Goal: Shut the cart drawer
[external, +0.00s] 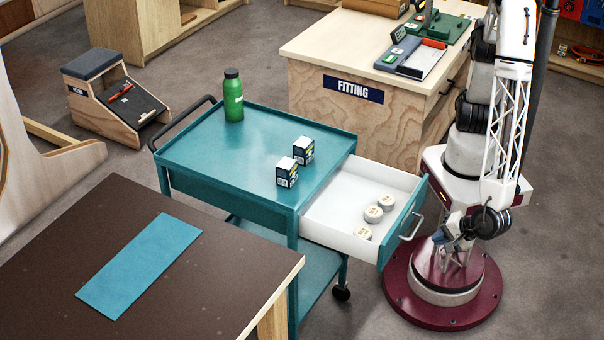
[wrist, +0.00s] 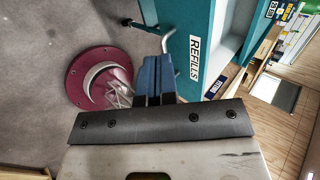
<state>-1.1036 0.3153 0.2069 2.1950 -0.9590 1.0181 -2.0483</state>
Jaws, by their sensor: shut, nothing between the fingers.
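The teal cart (external: 230,166) has its white drawer (external: 338,200) pulled out to the right. Several small round tins (external: 373,214) lie in it. The teal drawer front (external: 404,226) carries a metal handle (external: 413,227). In the wrist view the drawer front (wrist: 205,22) shows a "REFILLS" label, with the handle (wrist: 168,42) at its left. My gripper (external: 442,239) is low, just right of the handle, pointing towards it. Its blue fingers (wrist: 154,78) are together and empty. I cannot tell whether they touch the handle.
Two small boxes (external: 295,162) and a green bottle (external: 233,97) stand on the cart top. A wooden "FITTING" bench (external: 340,65) stands behind the drawer. A brown table (external: 210,275) is at front left. Grey floor (external: 370,310) is clear in front of the drawer.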

